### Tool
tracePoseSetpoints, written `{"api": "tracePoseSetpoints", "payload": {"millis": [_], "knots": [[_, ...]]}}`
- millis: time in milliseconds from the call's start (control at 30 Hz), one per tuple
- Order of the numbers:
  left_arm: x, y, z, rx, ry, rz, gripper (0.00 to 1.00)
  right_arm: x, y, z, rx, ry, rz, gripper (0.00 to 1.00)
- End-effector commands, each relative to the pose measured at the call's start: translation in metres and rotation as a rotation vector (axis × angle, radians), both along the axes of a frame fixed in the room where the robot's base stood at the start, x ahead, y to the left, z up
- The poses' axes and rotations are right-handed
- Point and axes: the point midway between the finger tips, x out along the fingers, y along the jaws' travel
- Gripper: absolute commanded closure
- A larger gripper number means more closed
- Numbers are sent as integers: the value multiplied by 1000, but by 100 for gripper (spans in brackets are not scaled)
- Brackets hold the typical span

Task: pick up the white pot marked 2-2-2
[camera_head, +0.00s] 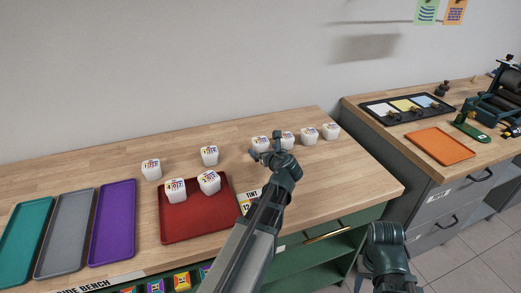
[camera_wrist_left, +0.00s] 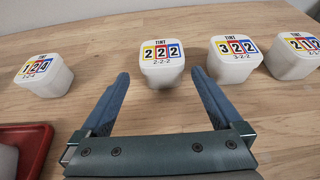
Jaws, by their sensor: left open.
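The white pot marked 2-2-2 (camera_wrist_left: 162,62) stands upright on the wooden bench, straight ahead of my left gripper (camera_wrist_left: 159,75) in the left wrist view. In the head view the same pot (camera_head: 261,142) is at the gripper's fingertips, its lower part partly hidden by them. My left gripper (camera_head: 265,149) is open, with a finger towards each side of the pot and nothing held. The pot appears just beyond the fingertips; whether they touch cannot be told. My right gripper is not in view; only part of my right arm shows at lower right.
The white pot marked 3-2-2 (camera_wrist_left: 232,60) is close on the right, with another pot (camera_wrist_left: 292,57) beyond it. A pot (camera_wrist_left: 44,80) stands to the left. A red tray (camera_head: 203,219) holds two pots. Teal, grey and purple trays (camera_head: 114,216) lie further left.

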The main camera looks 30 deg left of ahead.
Motion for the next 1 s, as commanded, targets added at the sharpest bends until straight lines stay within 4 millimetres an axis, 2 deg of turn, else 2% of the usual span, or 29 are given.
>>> {"api": "tracePoseSetpoints", "payload": {"millis": [300, 667, 900, 933, 1000], "knots": [[6, 5, -2, 0, 0, -1, 0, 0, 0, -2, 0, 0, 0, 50], [38, 36, -17, 0, 0, 1, 0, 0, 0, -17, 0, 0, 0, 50], [38, 37, -16, 0, 0, -1, 0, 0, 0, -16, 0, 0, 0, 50], [38, 37, -16, 0, 0, -1, 2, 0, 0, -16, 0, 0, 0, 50], [38, 37, -16, 0, 0, -1, 14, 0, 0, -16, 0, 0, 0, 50]]}}
